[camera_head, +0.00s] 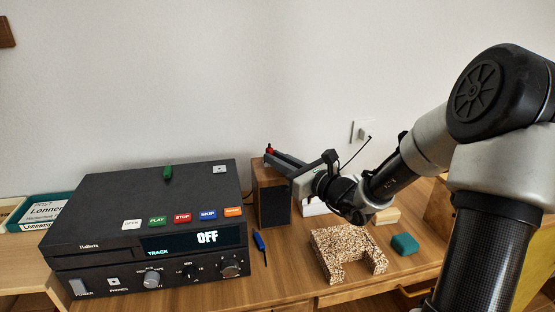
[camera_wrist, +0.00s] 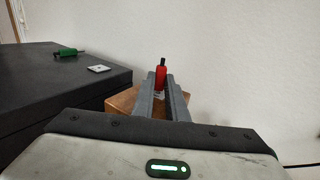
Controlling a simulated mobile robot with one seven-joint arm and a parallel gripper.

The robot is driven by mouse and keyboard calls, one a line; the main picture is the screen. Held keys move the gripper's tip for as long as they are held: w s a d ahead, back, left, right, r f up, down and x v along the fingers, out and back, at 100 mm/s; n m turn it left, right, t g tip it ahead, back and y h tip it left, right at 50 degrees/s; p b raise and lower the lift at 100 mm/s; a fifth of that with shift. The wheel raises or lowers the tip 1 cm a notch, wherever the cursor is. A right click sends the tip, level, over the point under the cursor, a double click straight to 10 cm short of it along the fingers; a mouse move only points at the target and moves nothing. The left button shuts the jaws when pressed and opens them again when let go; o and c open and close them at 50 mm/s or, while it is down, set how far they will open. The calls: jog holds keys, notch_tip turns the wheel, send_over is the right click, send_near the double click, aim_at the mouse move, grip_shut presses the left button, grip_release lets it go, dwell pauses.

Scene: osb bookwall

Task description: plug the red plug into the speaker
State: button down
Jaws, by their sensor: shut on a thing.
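My gripper (camera_head: 271,155) reaches left over the top of a small wooden box with a dark front, which looks like the speaker (camera_head: 272,197). It is shut on the red plug (camera_head: 269,148). In the wrist view the red plug (camera_wrist: 160,77) stands upright between the fingertips (camera_wrist: 161,88), with a dark tip pointing up. The wooden top of the speaker (camera_wrist: 121,101) shows below and beside the fingers. I cannot tell whether the plug touches the speaker, and any socket is hidden.
A black player (camera_head: 150,215) stands left of the speaker, with a green plug (camera_head: 167,172) on top. A blue screwdriver (camera_head: 260,245) lies in front. A speckled block (camera_head: 345,252) and a teal block (camera_head: 404,244) lie to the right. A wall outlet (camera_head: 361,130) is behind.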

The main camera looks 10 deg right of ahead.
jog(key=shift+f, duration=0.35)
jog(key=c, duration=1.7)
grip_release()
